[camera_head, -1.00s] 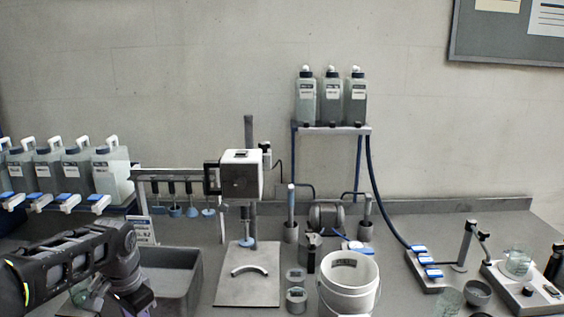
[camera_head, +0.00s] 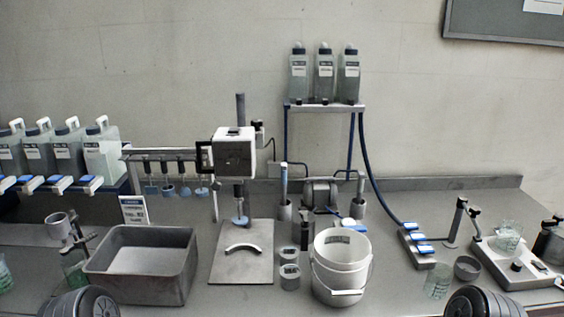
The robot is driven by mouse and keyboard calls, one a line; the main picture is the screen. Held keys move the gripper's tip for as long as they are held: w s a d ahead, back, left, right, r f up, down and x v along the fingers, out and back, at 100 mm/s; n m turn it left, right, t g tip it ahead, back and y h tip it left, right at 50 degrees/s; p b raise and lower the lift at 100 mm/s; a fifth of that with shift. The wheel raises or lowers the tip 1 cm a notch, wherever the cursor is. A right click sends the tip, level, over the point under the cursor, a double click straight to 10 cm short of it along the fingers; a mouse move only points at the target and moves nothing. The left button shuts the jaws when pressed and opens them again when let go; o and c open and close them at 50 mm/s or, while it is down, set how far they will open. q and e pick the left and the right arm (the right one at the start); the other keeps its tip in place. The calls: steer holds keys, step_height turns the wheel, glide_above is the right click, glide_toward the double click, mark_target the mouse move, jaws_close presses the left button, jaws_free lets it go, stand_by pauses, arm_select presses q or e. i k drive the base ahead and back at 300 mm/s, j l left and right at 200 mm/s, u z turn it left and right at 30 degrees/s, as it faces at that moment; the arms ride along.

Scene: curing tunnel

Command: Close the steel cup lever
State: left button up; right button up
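I cannot tell for certain which part is the steel cup lever. A grey metal cup (camera_head: 58,226) stands at the far left beside a small dark stand with a handle (camera_head: 80,238) and a glass beaker (camera_head: 74,272). A dark grey metal cup (camera_head: 467,268) sits at the right, below a block with several blue levers (camera_head: 417,240). Whether any lever is open or closed is too small to tell. Only dark rounded parts of my arms show at the bottom left and bottom right edges. Neither gripper is in view.
A grey metal bin (camera_head: 140,292) stands front left, and a white bucket (camera_head: 341,283) stands front centre. Two small lidded cups (camera_head: 290,280) are beside the bucket. A press-like stand (camera_head: 234,153) rises above a base plate. Several bottles (camera_head: 101,155) line the back left.

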mark_target(78, 243)
steer(key=u, duration=1.35)
